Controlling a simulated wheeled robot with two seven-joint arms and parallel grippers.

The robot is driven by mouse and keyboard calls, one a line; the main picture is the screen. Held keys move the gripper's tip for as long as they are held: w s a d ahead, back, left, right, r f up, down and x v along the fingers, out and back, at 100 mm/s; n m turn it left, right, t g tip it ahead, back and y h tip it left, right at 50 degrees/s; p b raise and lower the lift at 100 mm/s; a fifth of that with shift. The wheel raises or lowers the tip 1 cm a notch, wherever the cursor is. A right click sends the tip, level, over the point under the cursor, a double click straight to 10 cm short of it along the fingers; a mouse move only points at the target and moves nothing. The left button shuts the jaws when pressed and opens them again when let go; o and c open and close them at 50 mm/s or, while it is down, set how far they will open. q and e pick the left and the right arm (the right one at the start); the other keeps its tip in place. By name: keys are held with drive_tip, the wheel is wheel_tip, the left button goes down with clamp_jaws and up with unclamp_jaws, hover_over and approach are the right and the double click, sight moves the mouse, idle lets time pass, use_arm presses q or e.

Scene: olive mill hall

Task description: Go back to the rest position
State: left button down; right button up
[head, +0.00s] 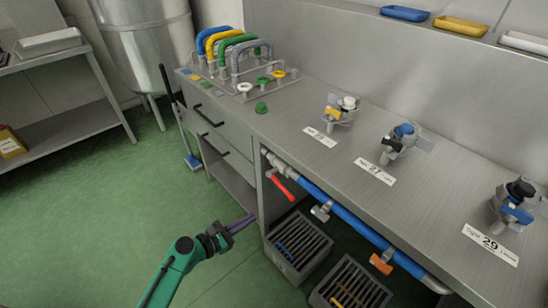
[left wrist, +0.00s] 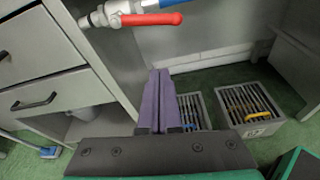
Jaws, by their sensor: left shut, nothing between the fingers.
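My left gripper (head: 243,223) is in front of the steel bench, low down beside its drawer cabinet, at the end of my green arm. Its purple fingers are shut with nothing between them. In the left wrist view the closed fingers (left wrist: 160,100) point forward under the bench, below the red-handled valve (left wrist: 150,19) and left of the slotted crates. The fingers look apart from the bench and cabinet. My right gripper is in neither view.
The bench top (head: 300,110) carries several coloured hoses and numbered valve fittings. A blue pipe (head: 345,215) with a red lever (head: 284,187) runs under its front edge. Two grey crates (head: 272,262) stand beneath. The green floor (head: 80,230) at left is clear.

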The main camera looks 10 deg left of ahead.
use_arm(q)
drive_tip(key=s+a+f+m+g+y, duration=0.2)
drive_tip(key=s+f+m, duration=0.2)
drive_tip(key=f, duration=0.3)
drive_tip(key=s+a+f+m+g+y+p, duration=0.1)
drive_tip(key=s+a+f+m+g+y, duration=0.15)
drive_tip(key=s+f, duration=0.35)
drive_tip(key=s+a+f+m+g+y, duration=0.1)
drive_tip(key=s+a+f+m, duration=0.25)
drive_tip(key=f, duration=0.55)
drive_tip(key=s+a+f+m+g+y, duration=0.1)
drive_tip(key=s+f+m, duration=0.3)
drive_tip(key=s+m, duration=0.5)
drive_tip(key=s+a+f+m+g+y+p, duration=0.1)
drive_tip(key=s+f+m+g, duration=0.3)
drive_tip(key=s+m, duration=0.6)
drive_tip(key=s+a+f+y, duration=0.1)
drive_tip(key=s, duration=0.2)
drive_tip(key=shift+a+f, duration=0.15)
drive_tip(key=shift+f, duration=0.05)
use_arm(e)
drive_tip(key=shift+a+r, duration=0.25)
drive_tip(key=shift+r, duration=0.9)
use_arm(q)
drive_tip(key=shift+w+g+y, duration=0.1)
drive_tip(key=shift+g+y, duration=0.15)
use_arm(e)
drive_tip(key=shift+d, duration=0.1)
